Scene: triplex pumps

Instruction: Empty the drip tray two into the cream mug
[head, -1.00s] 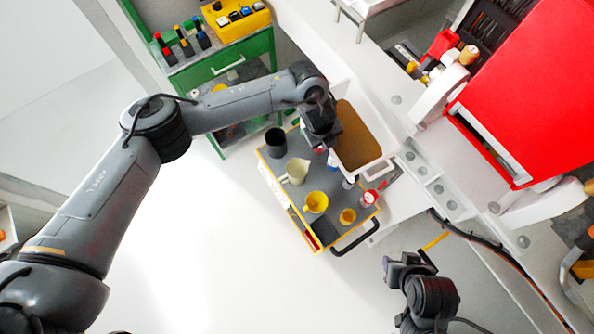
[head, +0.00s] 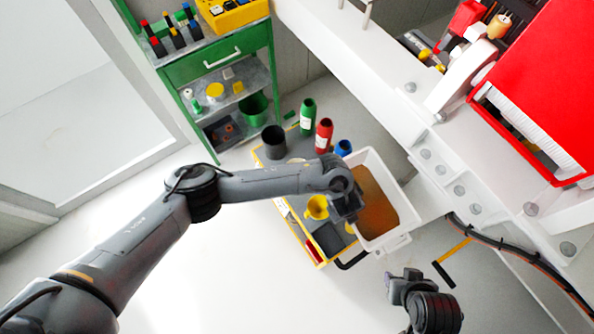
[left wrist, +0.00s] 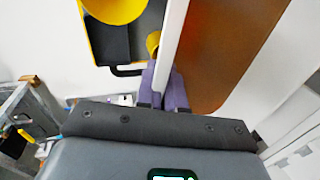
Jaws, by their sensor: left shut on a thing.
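Drip tray two, a white rectangular tray (head: 399,187) holding brown liquid (head: 378,212), hangs over the right side of the grey cart. My left gripper (head: 350,212) is shut on its left wall. In the left wrist view, the purple fingers (left wrist: 164,90) pinch the white tray wall (left wrist: 172,45), with brown liquid (left wrist: 225,45) to its right. The cream mug stands on the cart but is mostly covered by my left forearm in the head view. My right gripper (head: 390,285) is at the bottom, away from the cart; its jaws are unclear.
The cart carries a dark cup (head: 273,142), a yellow funnel-like vessel (head: 317,207), and green (head: 307,117), red (head: 324,135) and blue (head: 343,148) bottles. A green cabinet (head: 215,70) stands behind. The white pump frame (head: 440,150) is close on the right.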

